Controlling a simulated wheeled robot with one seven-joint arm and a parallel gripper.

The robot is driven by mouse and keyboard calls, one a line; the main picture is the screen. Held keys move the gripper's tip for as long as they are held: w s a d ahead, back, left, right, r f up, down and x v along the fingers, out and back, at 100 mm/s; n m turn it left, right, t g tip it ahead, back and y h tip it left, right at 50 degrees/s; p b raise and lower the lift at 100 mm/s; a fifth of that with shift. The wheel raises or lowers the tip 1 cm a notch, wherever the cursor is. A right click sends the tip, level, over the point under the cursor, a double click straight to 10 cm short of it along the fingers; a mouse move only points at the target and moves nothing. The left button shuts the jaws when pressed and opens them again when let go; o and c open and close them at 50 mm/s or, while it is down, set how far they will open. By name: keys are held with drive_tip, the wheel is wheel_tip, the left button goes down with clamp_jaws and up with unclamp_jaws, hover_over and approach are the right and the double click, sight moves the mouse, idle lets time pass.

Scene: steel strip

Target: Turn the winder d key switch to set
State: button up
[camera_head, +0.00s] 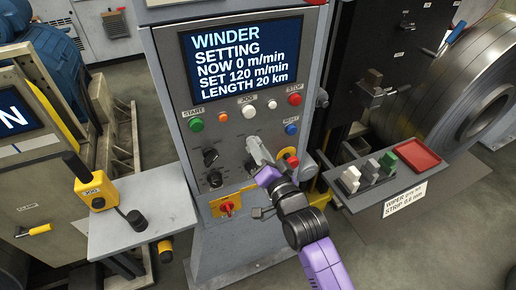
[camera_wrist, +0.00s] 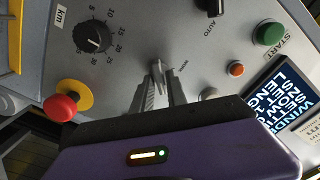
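The winder panel (camera_head: 268,101) carries a screen reading WINDER, SETTING, NOW 0 m/min, SET 120 m/min, LENGTH 20 km. In the wrist view, a small silver key switch (camera_wrist: 157,67) stands on the panel face, with a small label beside it that is too blurred to read surely. My gripper (camera_head: 256,150) is at the panel's lower middle. In the wrist view, its grey fingertips (camera_wrist: 158,84) are a narrow gap apart, one on each side of the key. Whether they press on it cannot be told. The key's setting is partly hidden.
A black km dial (camera_wrist: 97,40), a black AUTO knob (camera_head: 210,155) and a red emergency button on yellow (camera_wrist: 61,106) sit close around. A green START button (camera_head: 196,124) is above left. A shelf with small blocks and a red tray (camera_head: 419,154) stands right.

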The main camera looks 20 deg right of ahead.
drive_tip(key=shift+o, duration=0.8)
drive_tip(key=s+b, duration=0.1)
drive_tip(key=s, duration=0.6)
drive_tip(key=shift+s+b, duration=0.35)
drive_tip(key=shift+s, duration=0.05)
drive_tip(key=s+f+n+g, duration=0.2)
drive_tip(key=s+n, duration=0.7)
drive_tip(key=s, duration=2.6)
drive_tip(key=shift+s+a+f+g, duration=0.25)
drive_tip(key=shift+s+g, duration=0.1)
drive_tip(key=shift+g, duration=0.25)
